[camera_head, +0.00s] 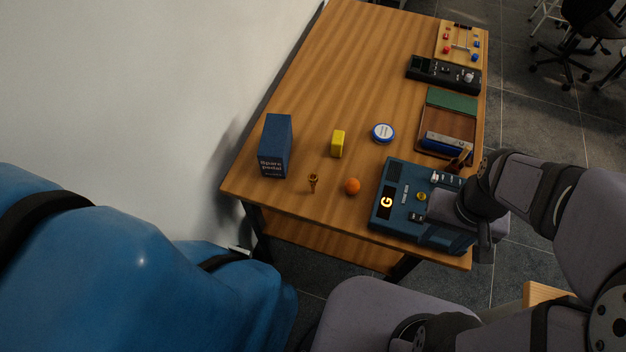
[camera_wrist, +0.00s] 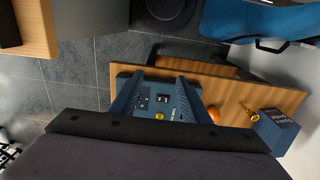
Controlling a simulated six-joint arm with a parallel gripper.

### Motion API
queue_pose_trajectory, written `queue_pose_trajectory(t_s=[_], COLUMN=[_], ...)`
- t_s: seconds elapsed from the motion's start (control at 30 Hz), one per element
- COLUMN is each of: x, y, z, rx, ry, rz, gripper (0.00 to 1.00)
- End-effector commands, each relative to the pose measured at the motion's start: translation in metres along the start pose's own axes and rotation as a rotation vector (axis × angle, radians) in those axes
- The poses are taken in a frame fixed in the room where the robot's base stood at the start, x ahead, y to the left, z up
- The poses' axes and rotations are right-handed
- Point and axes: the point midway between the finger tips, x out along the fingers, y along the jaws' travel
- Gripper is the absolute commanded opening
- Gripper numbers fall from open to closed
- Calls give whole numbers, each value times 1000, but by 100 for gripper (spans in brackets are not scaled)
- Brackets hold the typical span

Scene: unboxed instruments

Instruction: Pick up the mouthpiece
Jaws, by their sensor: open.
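The mouthpiece appears to be the small brass-coloured, flared piece (camera_head: 313,183) on the wooden table, near its front left edge. It also shows in the wrist view (camera_wrist: 248,110), right of the jaws, beside the blue box. My gripper (camera_wrist: 158,88) is open, with its two fingers apart and nothing between them. In the head view my gripper (camera_head: 452,212) is over the blue instrument at the front right of the table, well to the right of the mouthpiece. Its fingertips are hard to make out there.
An orange ball (camera_head: 352,186) lies between the mouthpiece and the blue instrument (camera_head: 384,222). A tall blue box (camera_head: 275,147) stands behind left. A yellow block (camera_head: 338,143) and round tin (camera_head: 382,132) are farther back. The table's (camera_head: 340,65) far left is clear.

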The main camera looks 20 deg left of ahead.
Motion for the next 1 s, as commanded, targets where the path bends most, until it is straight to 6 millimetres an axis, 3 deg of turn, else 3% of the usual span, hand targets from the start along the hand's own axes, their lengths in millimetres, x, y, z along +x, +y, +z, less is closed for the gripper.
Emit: queue_pose_trajectory(t_s=[0.4,0.67,0.77,0.87,1.0], x=[-50,-26,-21,-18,-21], y=[-2,-63,-95,-135,-204], z=[-3,-50,-70,-91,-116], rx=[-6,-142,-199,-263,-349], ry=[13,209,311,439,662], rz=[-3,-105,-155,-216,-315], gripper=[42,42,42,42,42])
